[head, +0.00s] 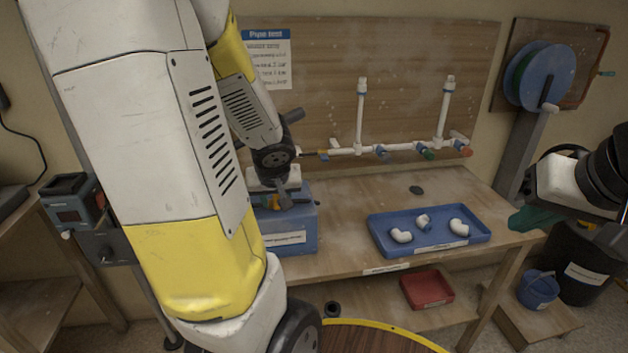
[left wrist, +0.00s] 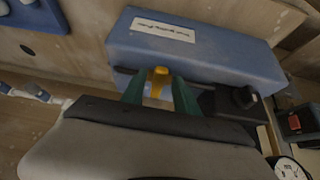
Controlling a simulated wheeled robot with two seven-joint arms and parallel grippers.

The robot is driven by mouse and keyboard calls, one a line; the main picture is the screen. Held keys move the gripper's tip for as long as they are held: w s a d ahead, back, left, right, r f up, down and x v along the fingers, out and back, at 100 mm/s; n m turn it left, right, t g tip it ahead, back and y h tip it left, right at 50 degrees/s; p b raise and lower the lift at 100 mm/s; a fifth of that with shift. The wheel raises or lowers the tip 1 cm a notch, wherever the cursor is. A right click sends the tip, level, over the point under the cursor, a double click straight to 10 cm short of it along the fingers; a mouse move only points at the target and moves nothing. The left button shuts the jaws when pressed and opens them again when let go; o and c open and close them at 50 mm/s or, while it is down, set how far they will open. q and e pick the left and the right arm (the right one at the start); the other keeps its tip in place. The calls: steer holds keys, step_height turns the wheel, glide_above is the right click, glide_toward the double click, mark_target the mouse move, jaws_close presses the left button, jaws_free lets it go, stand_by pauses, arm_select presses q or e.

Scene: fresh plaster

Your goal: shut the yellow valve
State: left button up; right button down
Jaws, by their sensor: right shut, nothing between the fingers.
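My right gripper (head: 528,219) is at the right, shut and empty.
A blue tray (head: 430,243) with white elbows lies on the workbench (head: 340,240). A hose reel (head: 540,75) stands at the right. The bench between toolbox and tray is clear.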

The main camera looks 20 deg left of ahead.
arm_select(q)
steer(key=shift+r, duration=0.1)
steer(key=v, duration=1.2)
stand_by(0.4)
steer(key=s+d+r+m+h, duration=0.2)
steer(key=d+m, duration=0.1)
steer(key=d, duration=0.4)
steer(key=s+d+r+m+h, duration=0.3)
steer(key=d, duration=0.4)
steer(key=shift+d+m+t, duration=0.25)
steer(key=shift+m+t, duration=0.05)
